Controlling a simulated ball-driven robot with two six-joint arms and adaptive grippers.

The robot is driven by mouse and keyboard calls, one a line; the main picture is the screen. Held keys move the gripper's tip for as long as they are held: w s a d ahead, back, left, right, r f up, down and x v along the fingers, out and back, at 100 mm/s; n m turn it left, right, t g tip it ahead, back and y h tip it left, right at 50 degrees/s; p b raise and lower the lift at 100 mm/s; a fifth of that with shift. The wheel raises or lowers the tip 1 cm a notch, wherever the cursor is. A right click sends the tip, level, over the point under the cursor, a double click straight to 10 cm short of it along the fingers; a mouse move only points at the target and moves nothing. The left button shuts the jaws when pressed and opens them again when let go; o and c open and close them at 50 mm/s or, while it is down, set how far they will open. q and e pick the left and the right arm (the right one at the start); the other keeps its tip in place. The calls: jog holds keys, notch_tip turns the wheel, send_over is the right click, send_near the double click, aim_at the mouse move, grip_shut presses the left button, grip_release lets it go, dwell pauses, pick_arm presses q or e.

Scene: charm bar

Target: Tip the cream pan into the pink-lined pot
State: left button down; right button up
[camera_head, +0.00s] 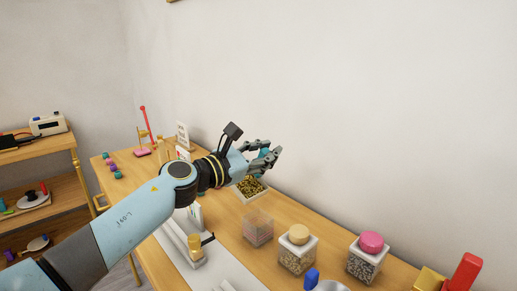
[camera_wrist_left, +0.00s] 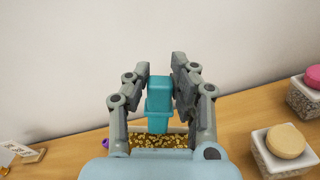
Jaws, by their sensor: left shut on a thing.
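My left gripper (camera_head: 268,158) is shut on a teal thing (camera_wrist_left: 159,98), which hangs between its fingers in the left wrist view. The gripper is above a pale tray of gold bits (camera_head: 249,187); the bits also show below the teal thing in the wrist view (camera_wrist_left: 150,140). I cannot make out a cream pan for sure; a pale round thing (camera_head: 332,287) is cut off by the bottom edge. A clear pot with pinkish marks (camera_head: 258,229) stands on the table; I cannot tell whether it is pink-lined. My right gripper is not in view.
A jar with a cream lid (camera_head: 299,234) and a jar with a pink lid (camera_head: 372,242) stand on the wooden table. A blue thing (camera_head: 312,277) and a red block (camera_head: 467,270) are near the front. A wall runs behind; a shelf (camera_head: 40,140) stands at left.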

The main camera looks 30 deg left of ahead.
pick_arm(q)
jog(key=s+d+f+m+b, duration=0.3)
jog(key=d+f+m+b, duration=0.5)
jog(key=m+b, duration=0.5)
jog(key=shift+d+f, duration=0.35)
jog(key=shift+f, duration=0.05)
dwell(0.5)
